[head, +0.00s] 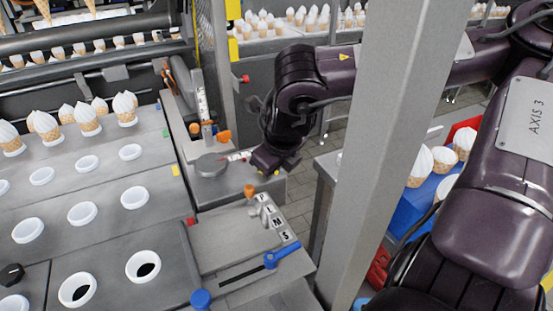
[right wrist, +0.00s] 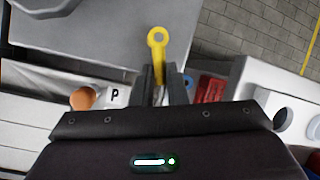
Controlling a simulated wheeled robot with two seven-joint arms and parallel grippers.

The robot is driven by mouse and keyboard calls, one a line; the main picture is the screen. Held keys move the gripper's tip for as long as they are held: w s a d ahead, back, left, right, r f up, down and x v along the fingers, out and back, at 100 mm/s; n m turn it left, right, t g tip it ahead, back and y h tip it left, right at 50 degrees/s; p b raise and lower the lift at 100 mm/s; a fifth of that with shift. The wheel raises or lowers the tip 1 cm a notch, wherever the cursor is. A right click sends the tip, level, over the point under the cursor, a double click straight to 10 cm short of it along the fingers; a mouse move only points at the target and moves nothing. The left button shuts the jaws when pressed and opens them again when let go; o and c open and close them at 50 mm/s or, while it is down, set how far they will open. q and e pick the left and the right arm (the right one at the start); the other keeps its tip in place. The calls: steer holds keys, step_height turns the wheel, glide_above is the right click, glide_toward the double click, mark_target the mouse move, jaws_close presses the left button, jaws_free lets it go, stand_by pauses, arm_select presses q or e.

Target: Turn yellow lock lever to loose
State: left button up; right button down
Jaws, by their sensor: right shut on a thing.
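The yellow lock lever (right wrist: 158,45) shows in the right wrist view as a flat bar with a ring at its far end, lying over a grey metal surface. My right gripper (right wrist: 162,84) is shut on the lever's near part, one dark finger on each side. In the head view, only a small yellow spot of the lever (head: 277,173) shows under the gripper; the rest is hidden by my arm. No loose or tight marking can be read. My left gripper is not in view.
A blue lever (head: 271,260) and an orange knob (head: 249,190) sit near the lettered PINS blocks (head: 275,219). A grey post (head: 378,150) stands in front of my right arm. Cone trays (head: 85,170) fill the left.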

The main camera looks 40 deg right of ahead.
arm_select(q)
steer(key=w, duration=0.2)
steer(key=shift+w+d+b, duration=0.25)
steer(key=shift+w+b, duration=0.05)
steer(key=shift+b, duration=0.05)
arm_select(e)
steer(key=shift+a+m+h, duration=0.3)
steer(key=shift+a+m, duration=0.05)
steer(key=shift+m, duration=0.55)
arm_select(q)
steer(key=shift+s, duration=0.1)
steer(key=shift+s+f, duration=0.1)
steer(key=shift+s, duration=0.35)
arm_select(e)
steer(key=c, duration=1.5)
jaws_free()
steer(key=shift+o, duration=0.2)
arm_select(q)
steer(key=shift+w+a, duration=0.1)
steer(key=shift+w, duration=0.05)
arm_select(e)
steer(key=v, duration=0.7)
steer(key=shift+r, duration=0.4)
